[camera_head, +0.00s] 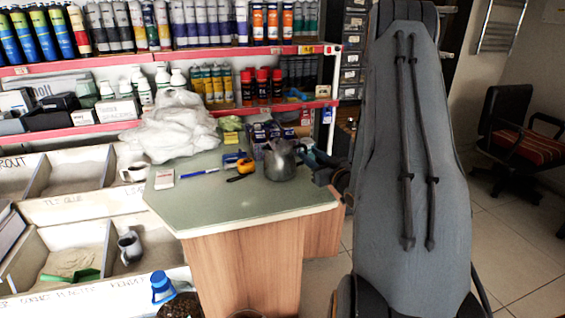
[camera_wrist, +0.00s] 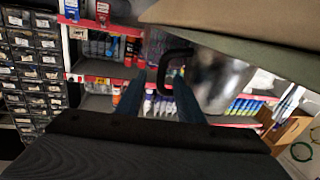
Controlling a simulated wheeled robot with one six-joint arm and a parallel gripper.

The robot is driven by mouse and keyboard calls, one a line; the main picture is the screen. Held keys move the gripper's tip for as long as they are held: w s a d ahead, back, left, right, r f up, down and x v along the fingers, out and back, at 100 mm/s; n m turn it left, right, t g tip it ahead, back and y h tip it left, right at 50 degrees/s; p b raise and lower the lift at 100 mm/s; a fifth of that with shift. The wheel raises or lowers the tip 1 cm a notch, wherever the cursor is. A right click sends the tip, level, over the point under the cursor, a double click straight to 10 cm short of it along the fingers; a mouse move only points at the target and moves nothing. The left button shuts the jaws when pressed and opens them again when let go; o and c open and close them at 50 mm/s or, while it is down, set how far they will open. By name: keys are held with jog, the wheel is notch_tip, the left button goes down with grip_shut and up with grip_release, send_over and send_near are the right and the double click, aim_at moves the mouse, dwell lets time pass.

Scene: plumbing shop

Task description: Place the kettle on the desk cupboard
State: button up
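The kettle (camera_head: 280,163) is a shiny metal vessel at the right part of the desk cupboard's green top (camera_head: 225,205), and it appears to stand upright there. The desk cupboard has wood-look sides. My gripper (camera_head: 317,166) is at the kettle's right, over the top's right edge. In the wrist view, which looks upside down, my gripper's blue fingers (camera_wrist: 158,88) are apart. The kettle's black handle (camera_wrist: 166,72) shows between them, with a gap to the left finger. The kettle's metal body (camera_wrist: 222,80) is just beyond. Contact with the right finger cannot be told.
Shelves of bottles (camera_head: 210,25) stand behind. A chair (camera_head: 515,130) stands at the right, with open floor before it.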

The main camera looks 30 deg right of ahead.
aim_at(306, 151)
jog(key=shift+w, duration=1.7)
grip_shut()
jog(key=shift+r, duration=0.2)
